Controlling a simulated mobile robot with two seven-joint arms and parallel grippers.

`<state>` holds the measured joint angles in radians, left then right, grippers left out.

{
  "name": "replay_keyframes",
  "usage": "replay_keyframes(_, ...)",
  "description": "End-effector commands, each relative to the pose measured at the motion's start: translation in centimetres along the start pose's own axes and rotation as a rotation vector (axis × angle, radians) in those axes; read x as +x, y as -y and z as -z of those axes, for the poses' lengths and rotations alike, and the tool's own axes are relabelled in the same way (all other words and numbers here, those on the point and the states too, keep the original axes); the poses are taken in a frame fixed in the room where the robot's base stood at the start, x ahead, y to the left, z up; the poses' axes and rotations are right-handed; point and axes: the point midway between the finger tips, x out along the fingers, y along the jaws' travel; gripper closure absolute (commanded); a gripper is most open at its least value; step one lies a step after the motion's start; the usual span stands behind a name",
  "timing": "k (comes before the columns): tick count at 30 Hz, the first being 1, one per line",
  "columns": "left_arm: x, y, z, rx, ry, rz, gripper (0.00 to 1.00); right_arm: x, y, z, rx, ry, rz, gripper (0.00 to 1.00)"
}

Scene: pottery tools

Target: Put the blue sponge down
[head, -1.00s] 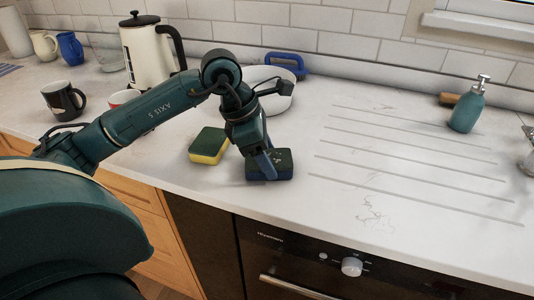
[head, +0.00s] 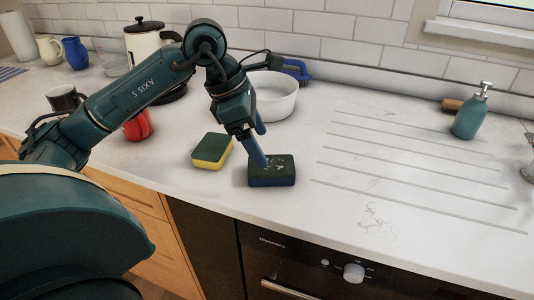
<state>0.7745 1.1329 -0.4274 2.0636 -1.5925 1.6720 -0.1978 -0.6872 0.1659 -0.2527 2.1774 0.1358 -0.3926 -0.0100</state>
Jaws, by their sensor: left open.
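The blue sponge (head: 272,179) has a dark scouring top with pale specks. It lies flat on the white countertop near the front edge, in the middle of the head view. My left gripper (head: 262,160) is just above it and to its upper left, fingers pointing down. It is open and does not grip the sponge. A fingertip appears close to the sponge's top left part; I cannot tell whether it touches. My right gripper is not in view.
A yellow sponge (head: 211,151) with a green top lies just left. Behind are a white bowl (head: 273,98), a red mug (head: 137,125) and a kettle (head: 144,45). A soap dispenser (head: 470,115) stands far right. The grooved counter (head: 400,170) to the right is clear.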

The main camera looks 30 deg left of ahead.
Motion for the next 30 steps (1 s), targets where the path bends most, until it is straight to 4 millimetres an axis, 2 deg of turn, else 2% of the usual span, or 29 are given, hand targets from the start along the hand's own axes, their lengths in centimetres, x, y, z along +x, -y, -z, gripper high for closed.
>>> replay_keyframes(3,-2.6,-0.1,-0.1,-0.001,0.001,-0.003,0.19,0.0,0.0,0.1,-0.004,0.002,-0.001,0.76)
replay_keyframes(10,-5.4,0.0,0.0,-0.002,0.000,0.000,0.19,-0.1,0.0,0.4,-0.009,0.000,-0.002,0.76)
replay_keyframes(30,-5.8,0.0,0.0,-0.001,-0.001,0.001,0.19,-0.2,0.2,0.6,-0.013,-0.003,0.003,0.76)
